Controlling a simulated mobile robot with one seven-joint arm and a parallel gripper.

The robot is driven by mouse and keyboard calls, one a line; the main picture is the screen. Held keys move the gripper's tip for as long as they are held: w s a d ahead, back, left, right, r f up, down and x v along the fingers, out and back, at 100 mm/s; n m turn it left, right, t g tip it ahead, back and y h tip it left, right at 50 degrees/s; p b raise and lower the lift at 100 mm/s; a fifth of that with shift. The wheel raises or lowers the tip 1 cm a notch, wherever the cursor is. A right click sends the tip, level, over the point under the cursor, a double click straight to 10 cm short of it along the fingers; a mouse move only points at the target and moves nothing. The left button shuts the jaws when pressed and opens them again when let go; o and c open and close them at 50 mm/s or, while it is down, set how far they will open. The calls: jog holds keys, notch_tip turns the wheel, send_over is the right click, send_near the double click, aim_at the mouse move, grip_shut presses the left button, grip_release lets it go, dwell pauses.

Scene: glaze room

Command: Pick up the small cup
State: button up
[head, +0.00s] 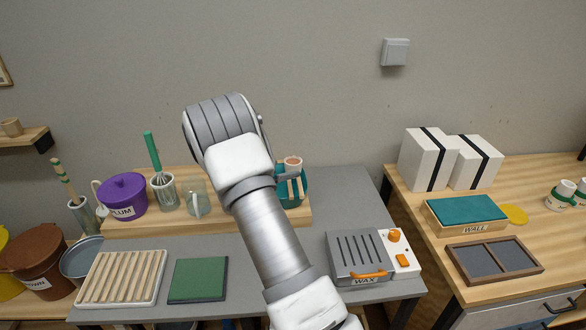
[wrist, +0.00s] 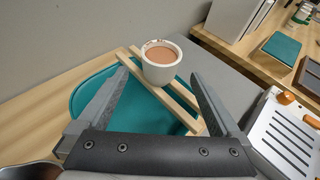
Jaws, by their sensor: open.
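The small cup (wrist: 161,72) is white outside with a brown inside or filling. It stands upright on two pale wooden slats (wrist: 183,118) laid across a teal basin (wrist: 85,88). In the head view the small cup (head: 293,161) shows just right of my arm, above the teal basin (head: 304,187), partly hidden. My gripper (wrist: 159,76) is open and empty in the wrist view, its fingertips to the left and right of the cup's lower part. I cannot tell whether the cup is between the fingers or just beyond them. My arm hides most of the gripper in the head view.
A glass jug (head: 195,199), a whisk jar (head: 166,191) and a purple PLUM tub (head: 123,195) stand left on the wooden board. A grey WAX unit (head: 356,254) sits front right. The wall is close behind. The grey tabletop right of the basin is clear.

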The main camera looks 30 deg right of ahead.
aim_at(288, 169)
jog(key=x, duration=0.6)
jog(key=shift+d+f, duration=0.1)
jog(key=shift+f, duration=0.3)
grip_shut()
